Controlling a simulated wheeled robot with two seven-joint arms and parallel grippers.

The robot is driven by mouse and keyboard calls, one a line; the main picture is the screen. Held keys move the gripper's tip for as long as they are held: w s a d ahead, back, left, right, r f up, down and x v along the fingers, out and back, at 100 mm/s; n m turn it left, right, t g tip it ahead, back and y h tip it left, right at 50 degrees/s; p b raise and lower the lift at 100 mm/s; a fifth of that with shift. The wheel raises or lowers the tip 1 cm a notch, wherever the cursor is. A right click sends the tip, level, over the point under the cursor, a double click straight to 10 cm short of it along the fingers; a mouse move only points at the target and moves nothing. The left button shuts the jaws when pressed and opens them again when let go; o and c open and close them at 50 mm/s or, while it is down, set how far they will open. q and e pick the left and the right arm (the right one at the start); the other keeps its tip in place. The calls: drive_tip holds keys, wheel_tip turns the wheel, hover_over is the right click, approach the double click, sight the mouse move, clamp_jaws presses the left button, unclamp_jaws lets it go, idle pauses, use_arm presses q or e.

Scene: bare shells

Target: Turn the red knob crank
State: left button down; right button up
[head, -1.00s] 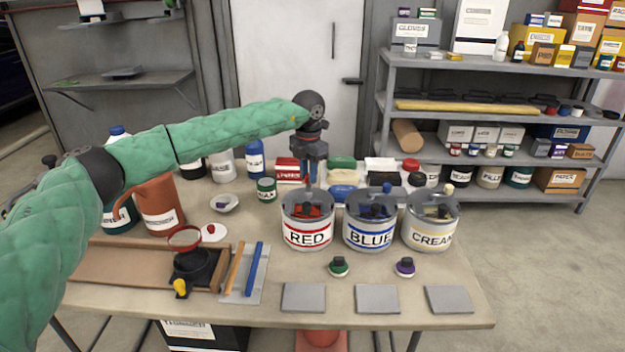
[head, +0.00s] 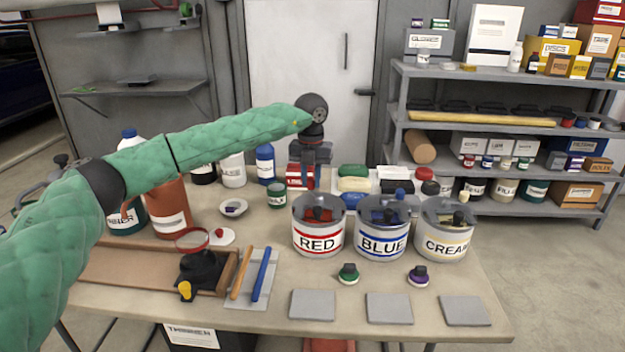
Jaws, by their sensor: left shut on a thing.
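The can labelled RED (head: 318,238) stands on the table, left of the cans labelled BLUE (head: 381,244) and CREAM (head: 446,246). A dark paddle shows inside its open top. My left gripper (head: 313,186) points down over the rear of the RED can. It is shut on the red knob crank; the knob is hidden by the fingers. My right gripper is not in view.
Red boxes (head: 298,178) and coloured blocks stand behind the cans. A green-lidded jar (head: 277,195) is left of the gripper.

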sight(310, 180)
use_arm(q)
drive_tip(key=shift+a, duration=0.1)
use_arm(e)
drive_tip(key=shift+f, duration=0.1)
use_arm(q)
drive_tip(key=c, duration=1.2)
unclamp_jaws()
drive_tip(key=shift+c, duration=0.2)
drive_tip(key=shift+r, duration=0.6)
wheel_tip(310, 180, up, 7)
drive_tip(key=shift+f+b, duration=0.2)
drive_tip(key=shift+b, duration=0.2)
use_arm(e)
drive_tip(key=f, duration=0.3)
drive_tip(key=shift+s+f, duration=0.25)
